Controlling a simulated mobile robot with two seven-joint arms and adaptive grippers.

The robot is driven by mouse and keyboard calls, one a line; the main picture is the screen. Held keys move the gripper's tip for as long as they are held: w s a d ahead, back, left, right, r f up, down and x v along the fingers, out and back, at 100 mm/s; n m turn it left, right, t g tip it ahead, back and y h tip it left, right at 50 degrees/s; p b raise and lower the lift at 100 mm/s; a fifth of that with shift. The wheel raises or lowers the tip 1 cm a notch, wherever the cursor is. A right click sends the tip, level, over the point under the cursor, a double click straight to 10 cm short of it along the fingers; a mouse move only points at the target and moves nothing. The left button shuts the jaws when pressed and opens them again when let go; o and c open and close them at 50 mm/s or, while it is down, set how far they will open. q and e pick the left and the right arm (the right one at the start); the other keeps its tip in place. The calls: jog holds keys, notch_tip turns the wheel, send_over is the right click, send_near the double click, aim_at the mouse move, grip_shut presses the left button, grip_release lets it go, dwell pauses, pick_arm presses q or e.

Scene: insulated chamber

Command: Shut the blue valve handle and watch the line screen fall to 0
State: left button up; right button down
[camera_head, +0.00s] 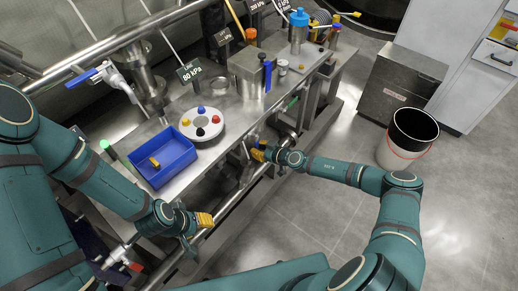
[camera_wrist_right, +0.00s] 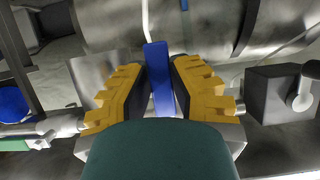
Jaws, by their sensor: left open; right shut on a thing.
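My right gripper (camera_head: 258,151) is at the front edge of the steel bench, in front of a pipe. In the right wrist view my right gripper (camera_wrist_right: 165,88) is shut on a flat blue valve handle (camera_wrist_right: 158,65), which stands upright between its yellow finger pads. The head view mostly hides this handle behind the gripper. My left gripper (camera_head: 205,220) is open and empty, low in front of the bench near the front rail.
A blue tray (camera_head: 177,177) with a yellow piece and a round plate (camera_head: 206,133) with coloured knobs sit on the bench. Another blue lever (camera_head: 83,78) is on the pipework at left. A white bucket (camera_head: 394,154) stands on the floor at right, where floor space is open.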

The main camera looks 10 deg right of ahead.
jog(key=shift+a, duration=0.15)
jog(key=c, duration=0.8)
grip_release()
jog(key=v, duration=1.2)
jog(key=shift+r, duration=0.1)
